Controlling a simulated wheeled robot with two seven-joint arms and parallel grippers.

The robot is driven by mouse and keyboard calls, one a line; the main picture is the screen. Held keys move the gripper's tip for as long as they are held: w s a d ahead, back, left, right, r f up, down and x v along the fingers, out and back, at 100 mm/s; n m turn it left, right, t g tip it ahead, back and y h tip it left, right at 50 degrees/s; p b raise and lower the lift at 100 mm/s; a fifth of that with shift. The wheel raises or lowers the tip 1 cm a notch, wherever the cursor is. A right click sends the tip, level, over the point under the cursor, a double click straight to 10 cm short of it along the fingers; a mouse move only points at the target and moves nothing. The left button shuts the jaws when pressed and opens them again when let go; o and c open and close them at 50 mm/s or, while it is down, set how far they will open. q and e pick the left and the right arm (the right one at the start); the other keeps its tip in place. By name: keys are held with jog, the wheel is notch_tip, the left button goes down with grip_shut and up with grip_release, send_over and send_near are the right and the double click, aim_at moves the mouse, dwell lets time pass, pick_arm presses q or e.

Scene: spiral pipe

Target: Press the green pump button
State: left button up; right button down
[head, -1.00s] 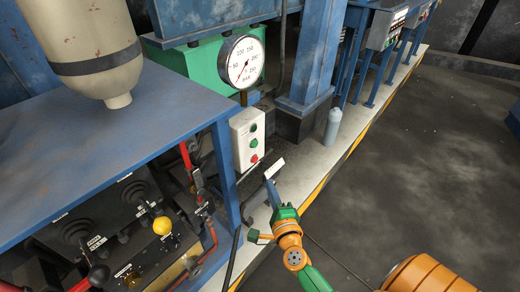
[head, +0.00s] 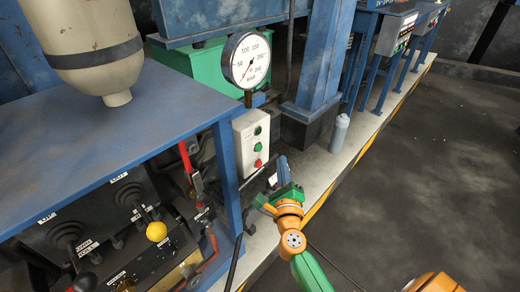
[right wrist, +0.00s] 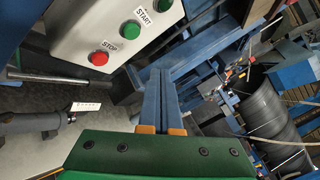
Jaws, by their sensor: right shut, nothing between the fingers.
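The white control box (head: 248,141) is fixed beside the blue frame, under the gauge. In the right wrist view a green button (right wrist: 131,29) lies near the START label, and the red button (right wrist: 99,58) lies near STOP. My right gripper (head: 282,159) is shut and empty, right of the box's lower part and apart from the buttons. Its blue fingers (right wrist: 160,72) lie together, below and right of the box in the wrist view. My left gripper is not in view.
A round pressure gauge (head: 246,60) stands above the box. The blue table (head: 120,130) with levers and a yellow knob (head: 156,231) below it is at left. A blue post (head: 322,60) and a grey bottle (head: 339,133) stand behind. Dark floor at right is clear.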

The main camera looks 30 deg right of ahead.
aim_at(259, 148)
jog(key=shift+w+a+b, duration=0.15)
jog(key=shift+w+a, duration=0.1)
jog(key=shift+w, duration=0.55)
jog(key=shift+w+a+b, duration=0.15)
jog(key=shift+w+a, duration=0.15)
jog(key=shift+w, duration=0.45)
jog(key=shift+w+a+b, duration=0.15)
jog(key=shift+w+a, duration=0.1)
jog(key=shift+w, duration=0.55)
jog(key=shift+w+a, duration=0.15)
jog(key=shift+w, duration=0.25)
jog(key=shift+w+a, duration=0.1)
jog(key=shift+w, duration=0.2)
dwell(0.6)
dwell(0.3)
jog(key=shift+s+d, duration=0.25)
jog(key=shift+s, duration=0.5)
